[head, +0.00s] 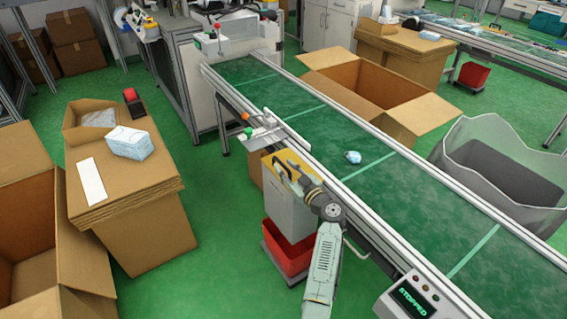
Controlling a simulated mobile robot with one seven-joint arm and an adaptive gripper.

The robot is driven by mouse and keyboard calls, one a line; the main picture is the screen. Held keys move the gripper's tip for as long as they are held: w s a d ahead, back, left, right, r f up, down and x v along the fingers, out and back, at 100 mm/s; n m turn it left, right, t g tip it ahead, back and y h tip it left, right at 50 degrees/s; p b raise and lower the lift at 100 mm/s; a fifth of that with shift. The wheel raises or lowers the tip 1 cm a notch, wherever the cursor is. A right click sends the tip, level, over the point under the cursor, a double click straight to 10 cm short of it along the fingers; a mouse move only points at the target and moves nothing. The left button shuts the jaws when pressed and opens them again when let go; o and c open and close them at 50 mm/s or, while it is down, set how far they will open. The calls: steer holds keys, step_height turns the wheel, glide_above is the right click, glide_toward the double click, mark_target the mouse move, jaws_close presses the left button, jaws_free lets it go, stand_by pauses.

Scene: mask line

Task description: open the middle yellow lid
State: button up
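One yellow lid (297,156) shows in the head view, on top of a white-grey bin (279,208) beside the conveyor's left edge. It looks closed, lying flat on the bin. No other yellow lid can be made out. My gripper (283,167) is over the lid, its fingers apart and with nothing seen between them. It hides part of the lid, and I cannot tell whether the fingers touch it.
The green conveyor (335,145) runs along the right of the bin, with a light-blue bundle (353,157) on it. A panel (411,297) reads STOPPED. A red container (286,252) is below the bin. A cardboard stack (150,215) stands left, with open green floor between.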

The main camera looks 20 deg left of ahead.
steer(key=shift+x, duration=0.95)
steer(key=shift+c, duration=0.2)
jaws_close()
steer(key=shift+s, duration=0.1)
